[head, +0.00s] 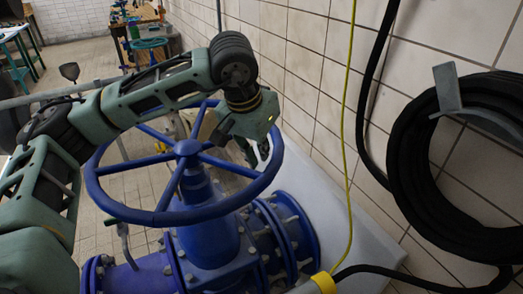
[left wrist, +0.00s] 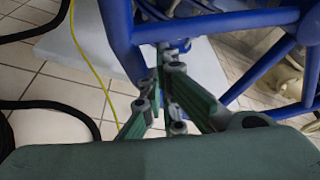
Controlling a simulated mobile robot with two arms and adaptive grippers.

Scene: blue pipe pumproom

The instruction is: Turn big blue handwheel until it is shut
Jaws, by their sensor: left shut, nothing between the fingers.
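The big blue handwheel (head: 140,213) sits level on top of a blue valve body (head: 205,243) in the middle of the head view. Its spokes run from a central hub (head: 187,148). My left gripper (head: 257,160) is at the far right part of the rim, pointing down, with my arm passing above the wheel. In the left wrist view its fingers (left wrist: 163,62) are shut with nothing between them, close beside the blue rim and a spoke (left wrist: 220,26). Whether they touch the wheel I cannot tell. My right gripper is not in view.
A tiled wall (head: 305,50) stands close on the right, with a coiled black hose (head: 410,150) on a grey holder. A yellow cable (head: 347,130) hangs between hose and wheel. A pale plinth (head: 345,225) lies below the valve. A cluttered table stands at the back left.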

